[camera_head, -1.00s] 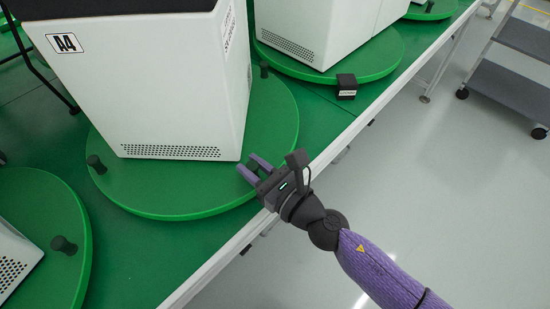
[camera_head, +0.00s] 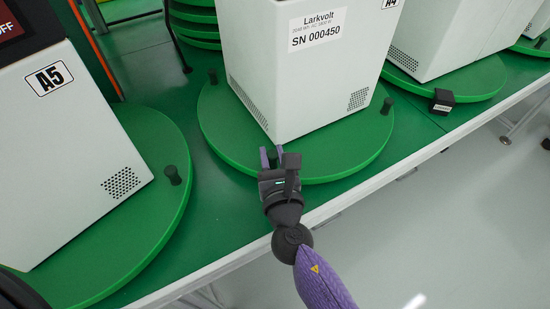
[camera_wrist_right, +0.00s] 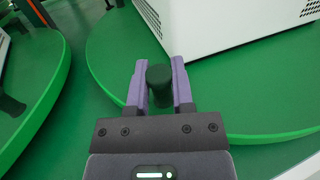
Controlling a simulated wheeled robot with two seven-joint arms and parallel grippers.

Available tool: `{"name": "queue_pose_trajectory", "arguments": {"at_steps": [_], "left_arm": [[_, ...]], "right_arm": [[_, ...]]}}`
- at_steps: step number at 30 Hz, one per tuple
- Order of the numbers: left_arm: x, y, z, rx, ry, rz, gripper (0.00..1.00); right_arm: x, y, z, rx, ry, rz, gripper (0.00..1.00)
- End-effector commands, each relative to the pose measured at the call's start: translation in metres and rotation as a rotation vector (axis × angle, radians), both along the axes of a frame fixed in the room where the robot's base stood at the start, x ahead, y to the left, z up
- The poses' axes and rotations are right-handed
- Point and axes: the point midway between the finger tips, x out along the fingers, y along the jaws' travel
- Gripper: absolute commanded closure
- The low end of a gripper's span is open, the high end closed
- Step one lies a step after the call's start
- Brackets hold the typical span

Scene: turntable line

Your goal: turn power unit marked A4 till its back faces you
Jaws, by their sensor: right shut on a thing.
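The power unit marked A4 (camera_head: 318,75) is a white box on a round green turntable (camera_head: 225,130). Its face with the Larkvolt SN 000450 label (camera_head: 318,30) is turned towards me, slightly to the right; the A4 mark (camera_head: 390,3) is cut by the top edge. A face with a long vent strip is on its left. My right gripper (camera_head: 271,155) is at the turntable's near rim. In the right wrist view its purple fingers are shut on a dark upright peg (camera_wrist_right: 160,86). Two other pegs (camera_head: 213,76) (camera_head: 387,106) stand near the rim. My left gripper is not in view.
Unit A5 (camera_head: 75,150) stands on its own turntable (camera_head: 165,210) at the left, with a peg (camera_head: 172,175). A small black block (camera_head: 443,101) sits by the turntable at the right. The bench edge runs diagonally; open floor lies beyond it.

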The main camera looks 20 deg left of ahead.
Motion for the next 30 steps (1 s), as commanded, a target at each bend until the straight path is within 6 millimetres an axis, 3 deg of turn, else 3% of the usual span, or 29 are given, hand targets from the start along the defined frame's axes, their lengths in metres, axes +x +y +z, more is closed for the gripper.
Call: {"name": "queue_pose_trajectory", "arguments": {"at_steps": [17, 18, 22, 30], "left_arm": [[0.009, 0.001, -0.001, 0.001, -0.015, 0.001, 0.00], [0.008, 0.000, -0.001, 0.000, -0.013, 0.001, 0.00], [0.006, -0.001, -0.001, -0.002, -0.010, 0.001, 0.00], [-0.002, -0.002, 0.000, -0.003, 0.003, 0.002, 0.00]], "right_arm": [[0.002, 0.000, -0.001, -0.001, 0.000, -0.001, 1.00], [0.002, 0.000, -0.001, -0.001, 0.000, -0.001, 0.65], [0.002, 0.000, -0.001, -0.001, 0.000, -0.001, 0.38], [0.001, 0.000, 0.000, -0.001, 0.000, -0.001, 0.38]]}}
